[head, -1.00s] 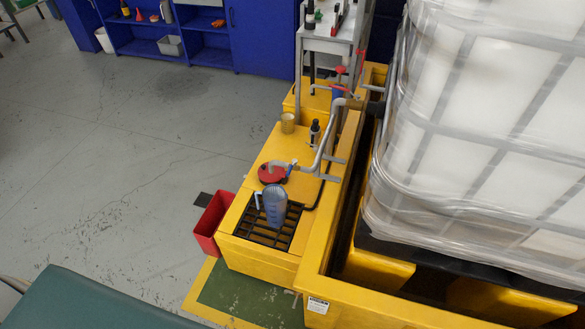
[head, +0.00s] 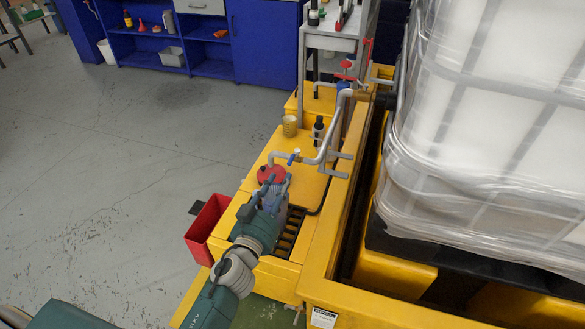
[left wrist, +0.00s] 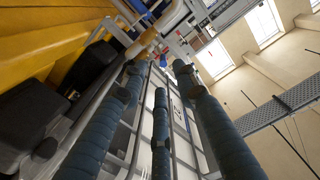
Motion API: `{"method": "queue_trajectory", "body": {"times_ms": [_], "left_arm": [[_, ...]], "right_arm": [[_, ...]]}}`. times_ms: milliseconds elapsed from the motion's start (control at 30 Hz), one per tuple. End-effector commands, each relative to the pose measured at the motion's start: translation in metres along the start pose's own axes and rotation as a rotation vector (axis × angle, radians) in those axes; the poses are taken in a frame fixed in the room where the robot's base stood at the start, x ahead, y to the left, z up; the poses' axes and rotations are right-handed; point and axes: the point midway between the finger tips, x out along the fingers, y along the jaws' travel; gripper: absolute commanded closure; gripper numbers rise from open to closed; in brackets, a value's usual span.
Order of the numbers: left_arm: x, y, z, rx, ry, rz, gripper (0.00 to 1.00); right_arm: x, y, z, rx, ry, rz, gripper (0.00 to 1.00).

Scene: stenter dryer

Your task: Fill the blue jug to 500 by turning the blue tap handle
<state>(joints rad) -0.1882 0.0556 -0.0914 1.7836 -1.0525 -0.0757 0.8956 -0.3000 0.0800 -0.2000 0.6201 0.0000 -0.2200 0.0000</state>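The blue tap handle (head: 294,157) sits on the grey pipe above the yellow platform; a blue part in the left wrist view (left wrist: 147,37) looks like the same handle, beyond the fingertips. The blue jug (head: 283,206) stands on the black grate, largely hidden behind my left gripper and arm. Its water level and scale cannot be read. My left gripper (head: 269,183) is in front of the jug, below and left of the handle, and apart from the handle. Its dark fingers are spread with nothing between them in the left wrist view (left wrist: 160,78). My right gripper is not in view.
A red disc (head: 271,173) lies behind the jug. A dark bottle (head: 318,130) and a yellowish cup (head: 290,126) stand farther back. A red bin (head: 207,229) hangs at the platform's left side. A large wrapped tank (head: 490,130) fills the right. Open floor lies left.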

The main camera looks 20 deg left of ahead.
Motion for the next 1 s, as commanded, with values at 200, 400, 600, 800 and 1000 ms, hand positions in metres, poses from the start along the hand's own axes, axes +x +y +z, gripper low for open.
{"method": "queue_trajectory", "body": {"times_ms": [200,400,600,800,1000], "left_arm": [[0.021,-0.002,-0.011,0.004,0.02,-0.003,0.7],[0.06,-0.003,-0.011,0.005,0.018,-0.004,0.7],[0.092,-0.002,-0.009,0.004,0.017,-0.002,0.7],[0.107,-0.002,-0.009,0.002,0.015,-0.003,0.7],[0.108,-0.002,-0.009,0.003,0.014,-0.003,0.7]], "right_arm": [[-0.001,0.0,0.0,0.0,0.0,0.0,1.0],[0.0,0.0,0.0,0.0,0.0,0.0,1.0],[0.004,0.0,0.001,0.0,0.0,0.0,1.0],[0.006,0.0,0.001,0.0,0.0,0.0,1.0],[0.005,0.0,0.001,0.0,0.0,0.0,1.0]]}}
